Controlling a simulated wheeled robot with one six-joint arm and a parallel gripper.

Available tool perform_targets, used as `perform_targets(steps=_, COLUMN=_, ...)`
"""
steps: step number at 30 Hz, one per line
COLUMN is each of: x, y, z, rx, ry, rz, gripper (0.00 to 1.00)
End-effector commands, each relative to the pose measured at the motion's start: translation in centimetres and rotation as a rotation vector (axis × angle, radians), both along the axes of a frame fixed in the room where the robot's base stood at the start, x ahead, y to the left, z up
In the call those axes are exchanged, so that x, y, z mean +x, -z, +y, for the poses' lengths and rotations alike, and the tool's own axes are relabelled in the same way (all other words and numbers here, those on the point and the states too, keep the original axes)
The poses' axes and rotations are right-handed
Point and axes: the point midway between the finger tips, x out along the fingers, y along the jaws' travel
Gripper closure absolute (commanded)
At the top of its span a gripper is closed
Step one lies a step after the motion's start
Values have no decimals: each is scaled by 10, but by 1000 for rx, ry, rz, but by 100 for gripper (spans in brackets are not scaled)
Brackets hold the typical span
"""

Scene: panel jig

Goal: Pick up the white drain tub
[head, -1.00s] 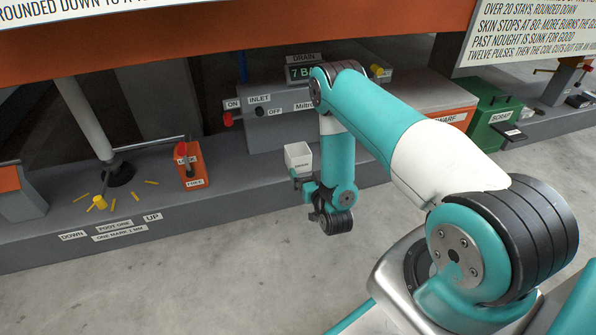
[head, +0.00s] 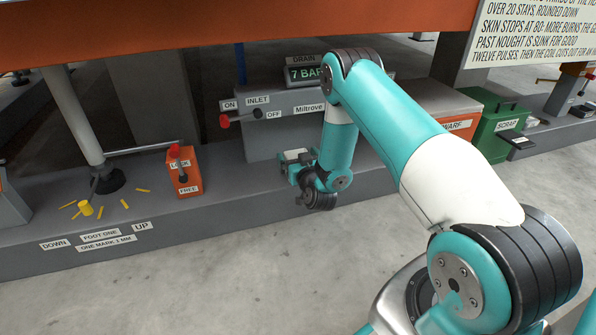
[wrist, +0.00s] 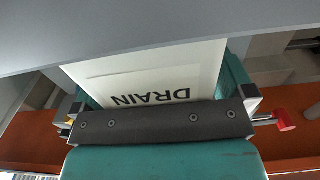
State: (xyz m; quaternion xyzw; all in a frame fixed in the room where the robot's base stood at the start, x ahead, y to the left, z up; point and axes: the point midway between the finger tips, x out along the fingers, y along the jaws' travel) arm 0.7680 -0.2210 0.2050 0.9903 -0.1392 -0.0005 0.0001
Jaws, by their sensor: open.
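The white drain tub (wrist: 150,82) fills the middle of the wrist view, its DRAIN label upside down. In the head view only a small pale part of the tub (head: 294,154) shows, as my gripper hides most of it. My gripper (head: 300,169) is at the tub, at the front of the grey ledge. In the wrist view my gripper (wrist: 160,122) is open, with teal parts at both sides of the tub. I cannot tell whether they touch it.
The grey Miltrove block with its red-knobbed inlet lever (head: 225,121) stands behind the tub. The drain display (head: 305,73) reads 7 BAR. An orange lock box (head: 184,172) stands to the left, a green scrap bin (head: 490,130) to the right. The floor in front is clear.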

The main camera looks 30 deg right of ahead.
Motion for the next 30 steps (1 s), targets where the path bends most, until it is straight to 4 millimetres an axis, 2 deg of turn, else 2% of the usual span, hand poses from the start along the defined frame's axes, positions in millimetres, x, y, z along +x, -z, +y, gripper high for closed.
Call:
perform_targets(steps=2, x=0, y=-1, z=0, rx=0, ry=0, rz=0, gripper=0)
perform_targets(steps=3, x=0, y=-1, z=0, rx=0, ry=0, rz=0, gripper=5)
perform_targets(steps=9, x=0, y=0, z=0, rx=0, ry=0, rz=0, gripper=47)
perform_targets(steps=20, x=-1, y=-4, z=0, rx=0, ry=1, rz=-1, gripper=47)
perform_targets(steps=25, x=-3, y=-15, z=-1, rx=0, ry=4, rz=-2, gripper=47)
perform_targets(steps=30, x=-3, y=-36, z=-3, rx=0, ry=7, rz=-2, gripper=47)
